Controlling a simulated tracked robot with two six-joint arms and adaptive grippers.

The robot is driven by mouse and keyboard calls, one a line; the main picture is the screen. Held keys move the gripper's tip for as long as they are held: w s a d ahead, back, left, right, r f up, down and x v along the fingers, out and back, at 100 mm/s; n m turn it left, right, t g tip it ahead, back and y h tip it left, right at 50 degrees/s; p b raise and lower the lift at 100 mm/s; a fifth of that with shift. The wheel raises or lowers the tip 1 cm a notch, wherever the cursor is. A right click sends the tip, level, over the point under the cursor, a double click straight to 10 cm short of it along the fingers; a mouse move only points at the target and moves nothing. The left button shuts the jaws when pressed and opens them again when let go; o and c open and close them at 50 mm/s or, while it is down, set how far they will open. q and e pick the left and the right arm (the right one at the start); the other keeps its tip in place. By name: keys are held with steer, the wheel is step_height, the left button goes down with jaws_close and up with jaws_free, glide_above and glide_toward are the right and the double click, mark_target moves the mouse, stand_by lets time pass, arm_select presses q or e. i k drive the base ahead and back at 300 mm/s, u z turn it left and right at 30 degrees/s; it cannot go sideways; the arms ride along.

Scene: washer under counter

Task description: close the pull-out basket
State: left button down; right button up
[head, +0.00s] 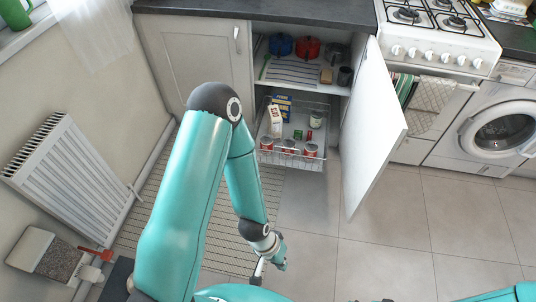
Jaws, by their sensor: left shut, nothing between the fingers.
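The pull-out basket (266,158) is a wire basket low in the open cabinet, and it sticks out past the cabinet front. It holds a white carton (275,121), a blue box (283,105), several red-and-white cans and a white jar (316,119). The cabinet door (372,130) stands wide open to the right of the basket. My left gripper (262,274) is shut and empty, low over the floor in front of the basket and well apart from it. My right gripper is not in view; only part of that arm shows at the lower right.
A shelf above the basket holds a blue pot (281,45), a red pot (307,48) and mugs. A stove (440,35) and a washer (497,125) stand to the right. A radiator (70,180) is at the left wall.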

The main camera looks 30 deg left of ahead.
mark_target(297, 122)
steer(key=u, duration=0.35)
steer(key=i, duration=0.2)
steer(key=u, duration=1.1)
steer(key=i, duration=0.85)
steer(key=z, duration=0.15)
